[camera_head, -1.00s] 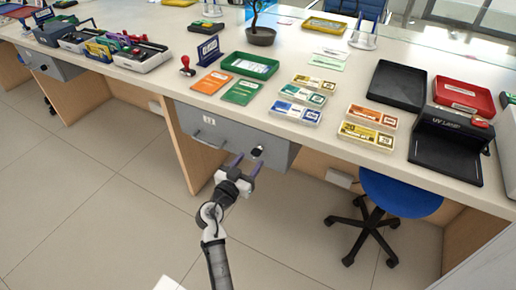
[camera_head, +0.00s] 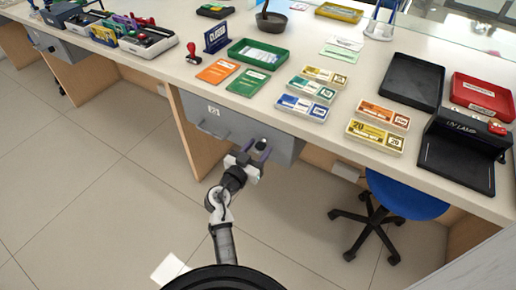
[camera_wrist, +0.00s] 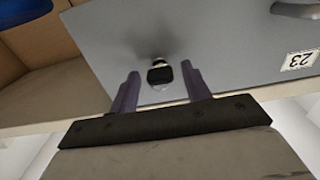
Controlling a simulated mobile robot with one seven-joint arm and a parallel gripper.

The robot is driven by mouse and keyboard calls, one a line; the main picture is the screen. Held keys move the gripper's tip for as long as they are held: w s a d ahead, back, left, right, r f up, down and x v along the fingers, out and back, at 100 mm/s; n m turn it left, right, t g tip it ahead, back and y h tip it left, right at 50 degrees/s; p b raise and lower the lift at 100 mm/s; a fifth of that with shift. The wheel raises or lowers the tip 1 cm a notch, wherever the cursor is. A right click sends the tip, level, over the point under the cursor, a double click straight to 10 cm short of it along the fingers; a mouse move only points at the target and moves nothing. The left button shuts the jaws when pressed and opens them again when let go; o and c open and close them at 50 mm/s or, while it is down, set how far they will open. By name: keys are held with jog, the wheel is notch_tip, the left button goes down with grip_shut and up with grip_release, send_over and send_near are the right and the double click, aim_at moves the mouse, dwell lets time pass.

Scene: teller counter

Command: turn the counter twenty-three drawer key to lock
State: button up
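The grey drawer (camera_head: 208,122) under the counter carries a white label that reads 23 in the wrist view (camera_wrist: 300,60). A key with a dark head (camera_wrist: 160,74) sits in the lock on the drawer front; it also shows in the head view (camera_head: 261,146). My gripper (camera_wrist: 160,92) is open, with its two purple fingers on either side of the key head and gaps between. In the head view my gripper (camera_head: 253,158) is right in front of the lock. The drawer handle (camera_wrist: 296,8) is partly cut off in the wrist view.
The counter top (camera_head: 330,140) above holds several colored note bundles, a green tray (camera_head: 256,54) and a UV lamp (camera_head: 460,145). A blue stool (camera_head: 405,198) stands to the right below the counter. The floor (camera_head: 100,180) on the left is clear.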

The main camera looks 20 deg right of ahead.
jog(key=c, duration=0.8)
jog(key=shift+n, duration=0.4)
jog(key=n+b, duration=0.1)
jog(key=n, duration=0.2)
jog(key=shift+n, duration=0.4)
jog(key=n, duration=0.4)
jog(key=n+p, duration=0.1)
jog(key=n, duration=0.4)
jog(key=shift+r+p, duration=0.15)
jog(key=shift+p, duration=0.15)
jog(key=n+p, duration=0.1)
jog(key=n, duration=0.3)
jog(key=shift+w+p, duration=0.1)
jog(key=shift+p, duration=0.3)
jog(key=shift+n, duration=0.3)
